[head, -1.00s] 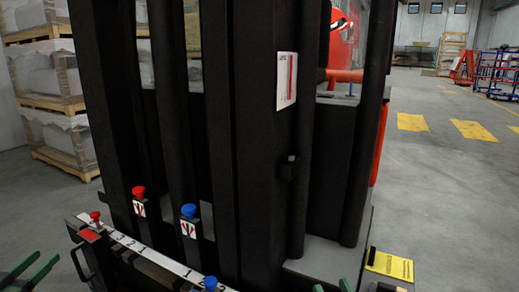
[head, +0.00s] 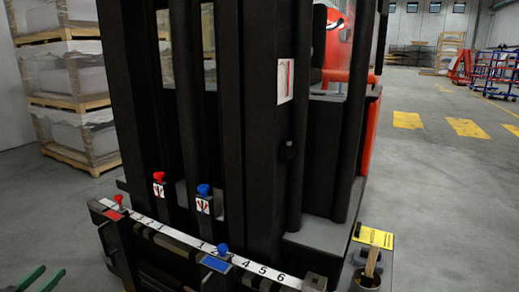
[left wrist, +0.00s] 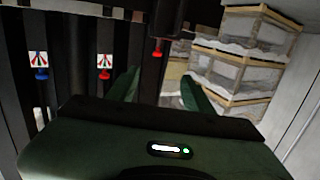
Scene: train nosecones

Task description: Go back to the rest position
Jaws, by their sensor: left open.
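My left gripper (head: 41,279) shows at the lower left edge of the head view. Its two green fingers are apart with nothing between them. In the left wrist view the fingers of my left gripper (left wrist: 160,88) are also spread and empty, in front of dark uprights. In the head view the gripper is left of the front bar and apart from it. My right gripper is not in view.
A black machine frame (head: 258,150) fills the middle, with a numbered white bar (head: 180,236), red knob (head: 158,177) and blue knob (head: 203,189). Wrapped pallets (head: 75,90) stand behind left. A cup (head: 368,278) holding sticks is lower right.

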